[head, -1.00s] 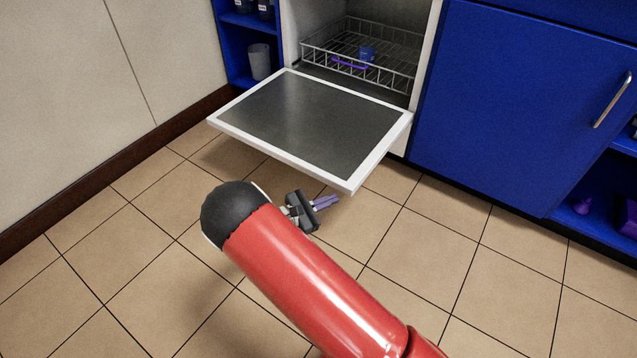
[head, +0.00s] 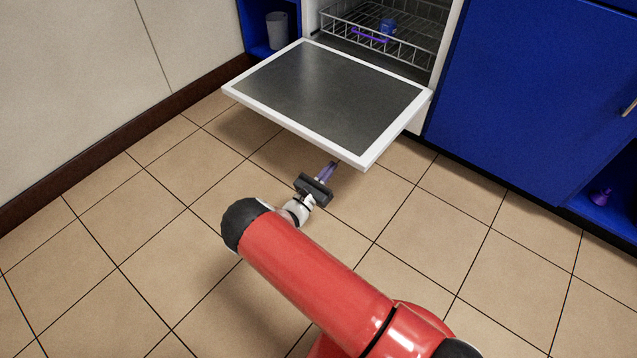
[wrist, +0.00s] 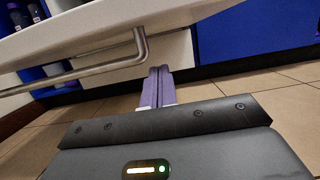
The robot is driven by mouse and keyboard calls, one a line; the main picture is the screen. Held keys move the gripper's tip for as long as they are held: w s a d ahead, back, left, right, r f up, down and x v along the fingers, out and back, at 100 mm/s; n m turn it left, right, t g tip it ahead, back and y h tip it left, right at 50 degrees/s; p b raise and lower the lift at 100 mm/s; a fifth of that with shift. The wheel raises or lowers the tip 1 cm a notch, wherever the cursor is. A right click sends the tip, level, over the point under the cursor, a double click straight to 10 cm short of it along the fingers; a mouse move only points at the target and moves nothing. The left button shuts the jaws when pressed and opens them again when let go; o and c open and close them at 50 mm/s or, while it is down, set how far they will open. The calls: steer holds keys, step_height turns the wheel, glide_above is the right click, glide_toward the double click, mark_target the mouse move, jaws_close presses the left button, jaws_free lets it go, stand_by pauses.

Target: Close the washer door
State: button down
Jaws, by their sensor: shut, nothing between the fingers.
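The washer door (head: 321,101) is open, folded down and lying about level, with a white rim and a dark grey inner panel. In the wrist view the door (wrist: 100,30) shows from below its outer side, with a metal bar handle (wrist: 75,74) on it. My gripper (head: 331,166) is below and in front of the door's near edge. Its purple fingers (wrist: 157,82) are shut and empty, close to the handle's end; I cannot tell whether they touch anything. The washer's inside holds a wire rack (head: 385,35).
Blue cabinets (head: 540,90) stand right of the washer, and an open blue shelf with a grey cup (head: 277,30) stands left. The tiled floor (head: 110,265) in front is clear.

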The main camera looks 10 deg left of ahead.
steer(key=shift+w+d+r, duration=0.15)
steer(key=shift+w+r, duration=0.05)
steer(key=shift+r, duration=0.9)
steer(key=shift+w+d+r, duration=0.1)
steer(key=shift+w+r, duration=0.1)
steer(key=shift+r, duration=0.85)
steer(key=shift+r, duration=0.15)
